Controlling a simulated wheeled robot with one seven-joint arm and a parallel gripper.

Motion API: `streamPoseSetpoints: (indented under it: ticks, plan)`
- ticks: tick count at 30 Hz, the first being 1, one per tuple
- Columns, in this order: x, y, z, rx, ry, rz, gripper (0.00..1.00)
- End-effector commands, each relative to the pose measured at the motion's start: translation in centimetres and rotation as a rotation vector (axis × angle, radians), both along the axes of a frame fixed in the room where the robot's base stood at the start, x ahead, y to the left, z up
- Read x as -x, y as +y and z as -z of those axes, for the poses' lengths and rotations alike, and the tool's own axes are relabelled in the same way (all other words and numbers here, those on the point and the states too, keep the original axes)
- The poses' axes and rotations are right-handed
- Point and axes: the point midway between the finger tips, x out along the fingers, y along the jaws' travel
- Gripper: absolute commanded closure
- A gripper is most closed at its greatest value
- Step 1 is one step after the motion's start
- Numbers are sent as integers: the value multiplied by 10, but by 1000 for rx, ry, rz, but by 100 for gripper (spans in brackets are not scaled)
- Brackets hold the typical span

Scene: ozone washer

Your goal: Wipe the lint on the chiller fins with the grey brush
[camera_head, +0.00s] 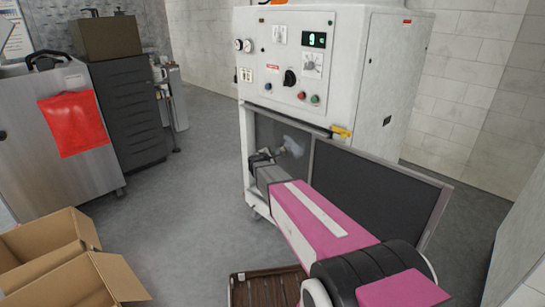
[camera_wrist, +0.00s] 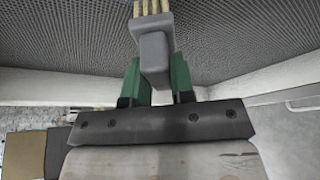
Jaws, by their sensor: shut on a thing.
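The white chiller (camera_head: 285,65) stands in front of me, with a dark finned face (camera_head: 268,130) in its lower front. A pale, fuzzy patch of lint (camera_head: 293,146) shows on the fins. In the wrist view my gripper (camera_wrist: 153,75) has its green fingers shut on the grey block of the brush (camera_wrist: 152,50). Tan bristles (camera_wrist: 152,6) point away from me toward the grey fin mesh (camera_wrist: 240,35). In the head view my gripper (camera_head: 266,156) is at the lower opening, just left of the lint. I cannot tell whether the bristles touch the fins; their tips are out of the wrist view.
A dark framed panel (camera_head: 400,190) stands out to the right of the opening, close beside my arm. A yellow latch (camera_head: 341,131) sits above it. Open cardboard boxes (camera_head: 50,255) and a brown crate (camera_head: 240,290) are nearer me. The floor left of the chiller is clear.

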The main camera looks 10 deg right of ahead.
Motion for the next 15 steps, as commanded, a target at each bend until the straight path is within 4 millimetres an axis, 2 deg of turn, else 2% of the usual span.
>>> streamPoseSetpoints:
  ticks: [15]
  plan:
    - [-5,-7,0,0,0,0,100]
